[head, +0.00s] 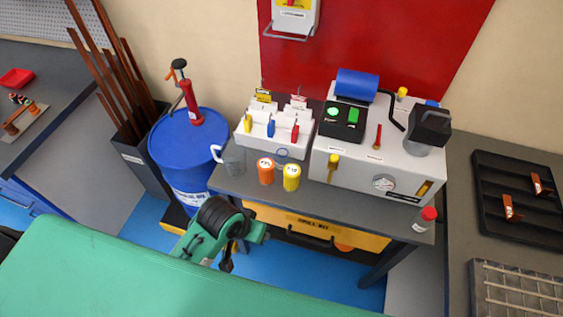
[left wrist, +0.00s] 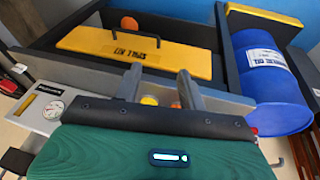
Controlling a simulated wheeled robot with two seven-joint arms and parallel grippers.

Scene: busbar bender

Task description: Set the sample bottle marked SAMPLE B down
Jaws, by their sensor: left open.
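A small bottle with a red cap (head: 427,215) stands at the right front corner of the grey bench (head: 365,212); its label is too small to read. An orange container (head: 266,171) and a yellow container (head: 292,177) stand near the bench's front edge, their marks also unreadable. I cannot tell which one is SAMPLE B. My left gripper is open in the left wrist view (left wrist: 161,88), and the orange and yellow tops show between and beyond its fingers. In the head view its fingertips are hidden behind the green and black wrist. My right gripper is not in view.
A white machine (head: 352,173) with a gauge fills the bench's right rear. A white rack (head: 250,139) and a clear jug (head: 233,160) stand left. A strip of bench front is clear.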

